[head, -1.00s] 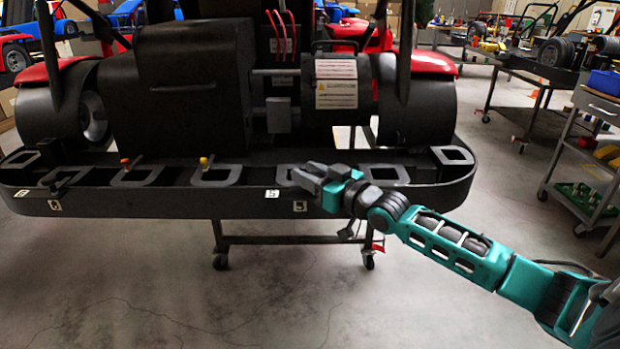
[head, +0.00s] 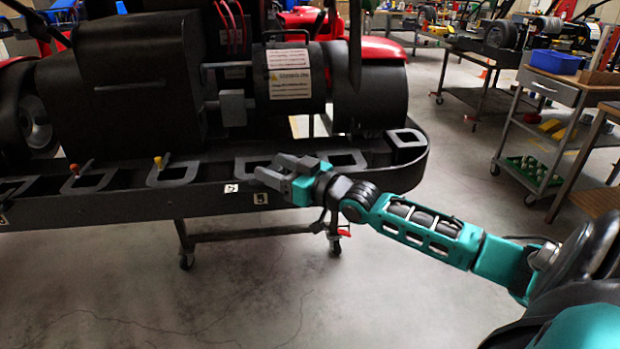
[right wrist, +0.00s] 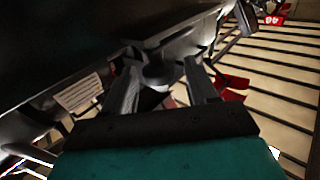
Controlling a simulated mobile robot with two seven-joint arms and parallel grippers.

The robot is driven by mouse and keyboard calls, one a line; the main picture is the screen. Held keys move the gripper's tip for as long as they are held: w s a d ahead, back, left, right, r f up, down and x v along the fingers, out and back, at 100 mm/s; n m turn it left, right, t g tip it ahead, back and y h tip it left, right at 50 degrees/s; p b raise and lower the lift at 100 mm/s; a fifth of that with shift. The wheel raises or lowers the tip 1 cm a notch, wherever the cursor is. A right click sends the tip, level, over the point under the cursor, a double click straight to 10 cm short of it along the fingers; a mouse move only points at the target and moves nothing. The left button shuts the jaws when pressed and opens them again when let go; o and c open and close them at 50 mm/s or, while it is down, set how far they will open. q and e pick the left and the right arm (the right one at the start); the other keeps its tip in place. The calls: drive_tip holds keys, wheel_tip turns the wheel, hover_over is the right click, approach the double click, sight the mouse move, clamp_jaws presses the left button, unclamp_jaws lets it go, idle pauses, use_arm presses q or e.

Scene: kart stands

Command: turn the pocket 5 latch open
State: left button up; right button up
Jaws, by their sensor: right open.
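A long black tray (head: 130,207) with a row of grey-framed pockets runs along the near side of the kart stand. One pocket frame (head: 178,178) has a yellow knob (head: 158,162) and another has an orange knob (head: 74,169). My right gripper (head: 272,169) is at the tray's front edge, beside a grey pocket frame (head: 252,164), and partly covers that area. In the right wrist view its fingers (right wrist: 163,82) are apart, with a dark rounded shape between or beyond them. Contact cannot be told. My left gripper is not in view.
A black box-like body (head: 135,85) and a cylinder with a warning label (head: 290,83) rise behind the tray. A trolley (head: 548,130) with a blue bin (head: 555,62) stands at right. The floor (head: 400,300) in front is clear.

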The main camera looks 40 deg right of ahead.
use_arm(q)
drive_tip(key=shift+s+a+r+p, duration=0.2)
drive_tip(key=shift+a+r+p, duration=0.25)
drive_tip(key=shift+p, duration=0.5)
use_arm(e)
drive_tip(key=v, duration=1)
drive_tip(key=shift+s, duration=0.1)
